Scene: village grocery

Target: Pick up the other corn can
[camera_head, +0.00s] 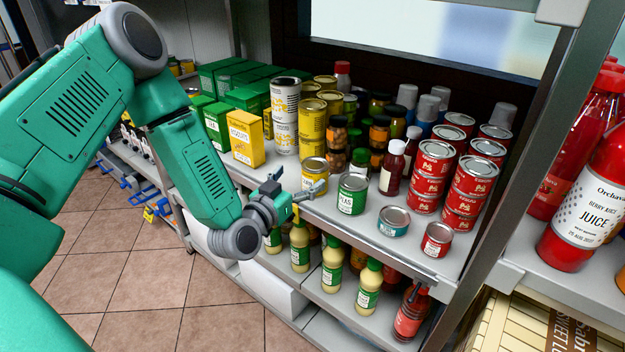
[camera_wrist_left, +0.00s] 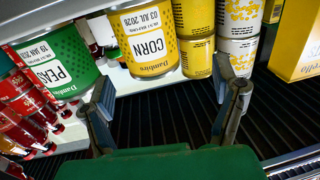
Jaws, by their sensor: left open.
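A yellow corn can (camera_head: 314,172) stands upright near the front edge of the upper shelf. In the left wrist view its CORN label (camera_wrist_left: 150,42) shows near the top, ahead of the fingers. My left gripper (camera_head: 298,183) is open at the shelf's front, just left of and in front of this can. In the left wrist view its two fingers (camera_wrist_left: 163,88) are spread with nothing between them. I cannot tell whether a finger touches the can. More yellow cans (camera_head: 312,120) stand stacked behind it; they also show in the left wrist view (camera_wrist_left: 196,57). My right gripper is not in view.
A green peas can (camera_head: 352,194) stands close right of the corn can. A teal-label can (camera_head: 393,221) and red cans (camera_head: 435,240) stand farther right. A yellow box (camera_head: 245,138) stands left. Squeeze bottles (camera_head: 368,287) fill the lower shelf. The floor (camera_head: 130,270) is clear.

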